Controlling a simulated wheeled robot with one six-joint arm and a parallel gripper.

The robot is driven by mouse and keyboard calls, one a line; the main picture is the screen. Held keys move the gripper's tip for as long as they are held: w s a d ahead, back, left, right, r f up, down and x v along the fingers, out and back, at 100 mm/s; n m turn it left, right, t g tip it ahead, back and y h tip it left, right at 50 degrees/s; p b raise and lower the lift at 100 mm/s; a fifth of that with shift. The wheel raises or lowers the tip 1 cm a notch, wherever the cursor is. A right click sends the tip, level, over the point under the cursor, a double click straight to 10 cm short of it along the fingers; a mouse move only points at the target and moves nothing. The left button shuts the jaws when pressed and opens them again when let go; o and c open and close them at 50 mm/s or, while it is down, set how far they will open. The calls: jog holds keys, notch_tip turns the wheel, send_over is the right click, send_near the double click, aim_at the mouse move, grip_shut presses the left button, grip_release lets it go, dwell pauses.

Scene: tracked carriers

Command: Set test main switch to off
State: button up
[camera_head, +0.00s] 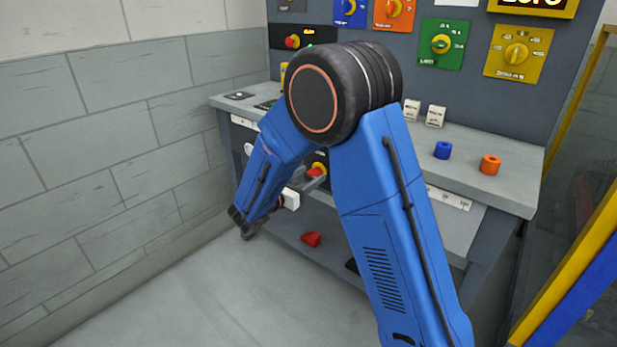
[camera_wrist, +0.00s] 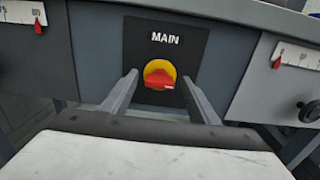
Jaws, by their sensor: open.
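The main switch (camera_wrist: 160,77) is a yellow disc with a red handle on a black plate marked MAIN, in the middle of the wrist view. Its red handle appears to lie roughly level. In the head view the switch (camera_head: 318,168) shows on the bench front, partly hidden by my arm. My gripper (camera_wrist: 160,84) is open, with one grey finger to the left and one to the right of the switch in the wrist view. It holds nothing. I cannot tell whether a finger touches the handle.
White scales with red pointers (camera_wrist: 39,28) (camera_wrist: 277,62) flank the switch panel, and a black knob (camera_wrist: 312,112) is at right. In the head view, blue (camera_head: 442,150) and orange (camera_head: 490,165) cylinders stand on the bench top (camera_head: 465,142). A red piece (camera_head: 311,239) lies on the lower shelf.

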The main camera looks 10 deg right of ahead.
jog(key=c, duration=1.1)
jog(key=shift+o, duration=0.2)
jog(key=shift+n, duration=0.3)
jog(key=n, duration=0.3)
jog(key=shift+w, duration=0.1)
jog(key=n, duration=0.9)
jog(key=shift+w+a+f+n, duration=0.1)
jog(key=shift+f+n, duration=0.05)
jog(key=shift+n, duration=2.35)
jog(key=shift+f, duration=0.1)
